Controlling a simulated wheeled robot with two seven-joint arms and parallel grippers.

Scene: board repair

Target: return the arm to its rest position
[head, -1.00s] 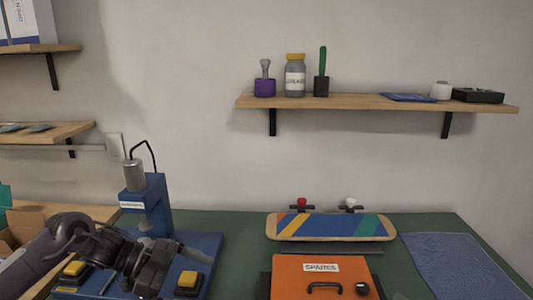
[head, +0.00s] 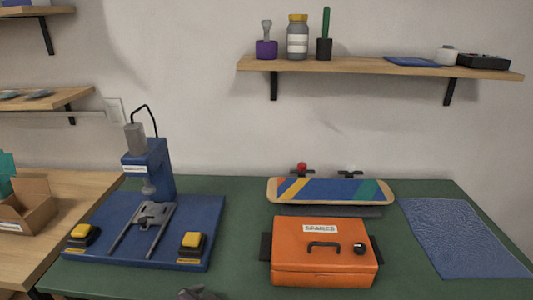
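A small dark grey piece of my arm (head: 198,294) shows at the bottom edge of the head view, in front of the blue press base. It looks like the end of my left arm, but most of it is cut off by the frame. I cannot tell whether its gripper is open or shut. My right gripper is not in view. The blue press (head: 148,165) stands at the left of the green bench, with a grey sliding fixture (head: 152,213) on its base between two yellow buttons.
An orange SPARES box (head: 325,265) sits shut at the middle front. A striped skateboard deck (head: 330,190) lies behind it. A blue mat (head: 462,238) is at the right, a cardboard box (head: 28,208) at the far left. A wall shelf (head: 370,65) hangs above.

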